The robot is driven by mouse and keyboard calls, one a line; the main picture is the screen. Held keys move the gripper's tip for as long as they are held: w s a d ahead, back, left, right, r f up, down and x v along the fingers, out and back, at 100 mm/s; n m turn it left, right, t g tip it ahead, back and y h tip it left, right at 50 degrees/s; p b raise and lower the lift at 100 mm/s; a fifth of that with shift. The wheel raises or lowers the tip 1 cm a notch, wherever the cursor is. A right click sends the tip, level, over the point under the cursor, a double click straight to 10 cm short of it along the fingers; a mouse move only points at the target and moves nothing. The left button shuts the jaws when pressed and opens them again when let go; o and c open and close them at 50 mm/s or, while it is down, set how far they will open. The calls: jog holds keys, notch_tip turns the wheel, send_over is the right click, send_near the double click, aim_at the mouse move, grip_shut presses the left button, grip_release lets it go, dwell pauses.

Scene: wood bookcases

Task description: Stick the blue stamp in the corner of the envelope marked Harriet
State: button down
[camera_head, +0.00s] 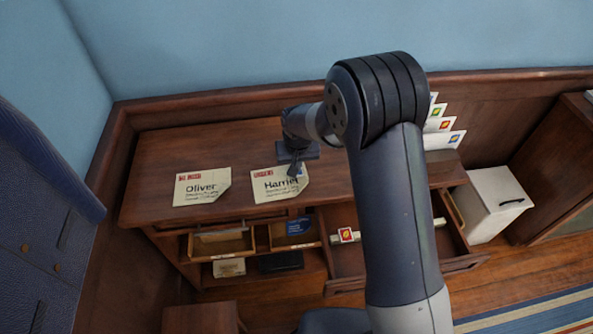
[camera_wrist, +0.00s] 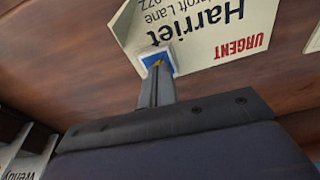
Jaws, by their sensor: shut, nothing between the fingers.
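The cream envelope marked Harriet (camera_head: 268,191) lies flat on the wooden desk, with red URGENT print at its upper left. It also shows upside down in the wrist view (camera_wrist: 205,45). A blue, white-edged stamp with a yellow mark (camera_wrist: 150,56) is at the envelope's upper-right corner, which appears lower left in the wrist view. My gripper (camera_wrist: 157,74) is shut, its fingertips right at the stamp and covering part of it. I cannot tell whether they touch it. In the head view my gripper (camera_head: 294,170) is over that corner and hides the stamp.
An envelope marked Oliver (camera_head: 201,189) lies to the left. A rack of stamped envelopes (camera_head: 441,128) stands at the right. A white box (camera_head: 494,204) stands further right.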

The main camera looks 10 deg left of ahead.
jog(key=shift+s, duration=0.1)
jog(key=shift+w+a+p+v, duration=0.1)
jog(key=shift+w+p+v, duration=0.1)
jog(key=shift+p+v, duration=0.7)
jog(key=shift+w+a+p+v, duration=0.1)
jog(key=shift+w+p+v, duration=0.2)
jog(key=shift+v, duration=1.1)
jog(key=shift+w+a+p+v, duration=0.15)
jog(key=shift+p+v, duration=0.55)
jog(key=shift+v, duration=0.45)
jog(key=shift+w+d, duration=0.1)
jog(key=b+x, duration=0.1)
jog(key=x, duration=0.1)
jog(key=s+b+x, duration=0.1)
jog(key=x, duration=0.1)
jog(key=b+x, duration=0.2)
jog(key=shift+d+f, duration=0.2)
jog(key=shift+f, duration=0.35)
jog(key=shift+s, duration=0.1)
